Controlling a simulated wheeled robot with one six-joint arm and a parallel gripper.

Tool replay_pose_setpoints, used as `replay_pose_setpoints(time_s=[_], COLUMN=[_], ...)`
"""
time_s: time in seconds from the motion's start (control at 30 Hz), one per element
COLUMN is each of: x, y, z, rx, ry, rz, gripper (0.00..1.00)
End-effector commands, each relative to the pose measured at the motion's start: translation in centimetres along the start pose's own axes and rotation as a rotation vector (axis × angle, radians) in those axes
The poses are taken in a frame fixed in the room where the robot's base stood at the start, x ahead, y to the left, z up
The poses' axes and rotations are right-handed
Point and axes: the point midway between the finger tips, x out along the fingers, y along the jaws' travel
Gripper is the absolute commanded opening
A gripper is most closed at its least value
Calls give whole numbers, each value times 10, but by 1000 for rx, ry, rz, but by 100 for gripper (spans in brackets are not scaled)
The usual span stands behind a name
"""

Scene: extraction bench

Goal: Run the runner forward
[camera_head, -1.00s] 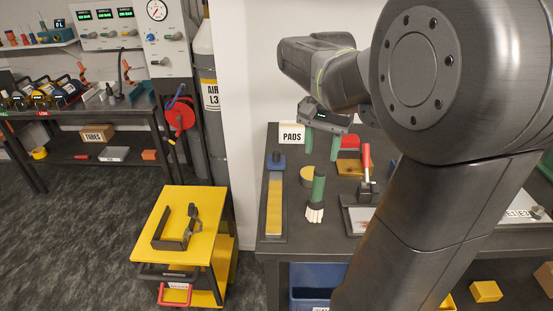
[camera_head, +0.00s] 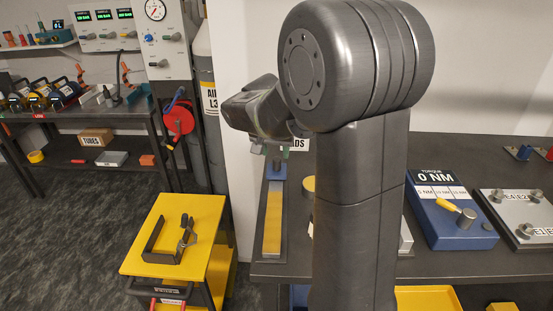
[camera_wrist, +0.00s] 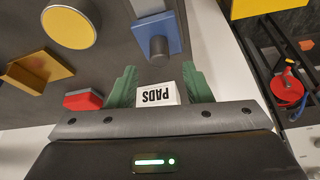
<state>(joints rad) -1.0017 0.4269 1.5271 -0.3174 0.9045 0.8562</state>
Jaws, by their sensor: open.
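The runner, a blue block (camera_head: 277,172) with a grey post, sits at the far end of a narrow track with a yellow strip (camera_head: 272,220). In the wrist view the blue block (camera_wrist: 157,20) is at the top centre, with its post pointing towards my gripper. My gripper (camera_wrist: 160,88) is open with two green fingers, and nothing is between them that I can see it touching. In the head view my gripper (camera_head: 275,152) hangs just above the runner's end of the track, partly hidden by my arm.
Close by are a yellow round pad (camera_wrist: 69,25), a red block (camera_wrist: 84,100) and a yellow angled piece (camera_wrist: 38,70). A blue torque box (camera_head: 450,215) is on the bench at right. A yellow trolley (camera_head: 150,268) stands left.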

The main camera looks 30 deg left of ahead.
Motion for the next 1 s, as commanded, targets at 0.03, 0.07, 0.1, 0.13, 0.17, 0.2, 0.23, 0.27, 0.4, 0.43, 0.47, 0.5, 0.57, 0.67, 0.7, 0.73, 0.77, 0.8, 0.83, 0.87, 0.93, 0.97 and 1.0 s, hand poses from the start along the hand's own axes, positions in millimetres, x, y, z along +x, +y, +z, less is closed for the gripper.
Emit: replay_pose_setpoints(time_s=[0.03, 0.07, 0.1, 0.13, 0.17, 0.2, 0.23, 0.27, 0.4, 0.43, 0.47, 0.5, 0.57, 0.67, 0.7, 0.73, 0.77, 0.8, 0.83, 0.87, 0.93, 0.97, 1.0], x=[11, 16, 23, 28, 32, 36, 40, 43, 50, 51, 52, 52, 52, 52, 52, 52, 52, 52, 52, 52, 52, 52, 52], y=[1, 0, 0, 0, 0, 0, 0, 0, 0, 0, 0, 0, 0, 0, 0, 0, 0, 0, 0, 0, 0, 0, 0], z=[0, 0, 0, 0, 0, 0, 0, 0, 0, 0, 0, 0, 0, 0, 0, 0, 0, 0, 0, 0, 0, 0, 0], rx=[0, 0, 0, -1, -1, -1, -1, -1, 0, 0, 0, 0, 0, 0, 0, 0, 0, 0, 0, 0, 0, 0, 0], ry=[-4, -3, -4, -3, -3, -2, -2, -2, 0, 0, 0, 0, 0, 0, 0, 0, 0, 0, 0, 0, 0, 0, 0], rz=[4, 3, 3, 2, 2, 1, 1, 1, 0, 0, 0, 0, 0, 0, 0, 0, 0, 0, 0, 0, 0, 0, 0], gripper=[45, 45, 45, 45, 45, 45, 45, 45, 45, 45, 45, 45, 45, 45, 45, 39, 33, 25, 19, 14, 0, 0, 0])
